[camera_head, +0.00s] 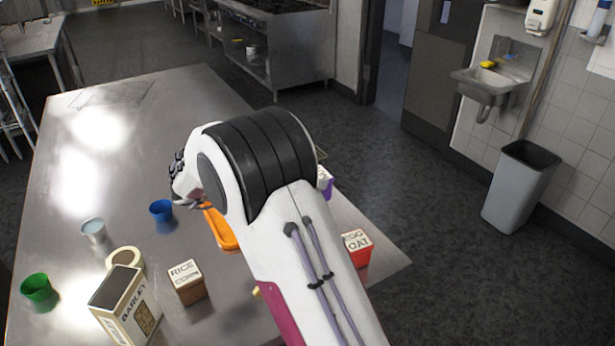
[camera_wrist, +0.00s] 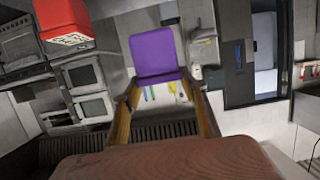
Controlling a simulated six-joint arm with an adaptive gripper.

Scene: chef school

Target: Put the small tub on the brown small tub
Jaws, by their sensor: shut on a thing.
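A purple small tub (camera_wrist: 155,52) is between the two fingertips of my gripper (camera_wrist: 160,84) in the wrist view, and the gripper is shut on it. In the head view the purple tub (camera_head: 325,184) shows only partly, with a pale lettered top, past the right side of my arm; my arm hides the fingers there. The brown small tub (camera_head: 188,289), with a white top lettered RICE CORN, stands on the table at the front, left of my arm and apart from the gripper.
A red small tub (camera_head: 357,252) stands right of my arm; a red tub (camera_wrist: 64,20) shows in the wrist view. On the steel table (camera_head: 130,180) are a barley box (camera_head: 128,306), a tape-like ring (camera_head: 126,256), green (camera_head: 40,291), white (camera_head: 94,230) and blue (camera_head: 161,211) cups, and an orange tray (camera_head: 220,230).

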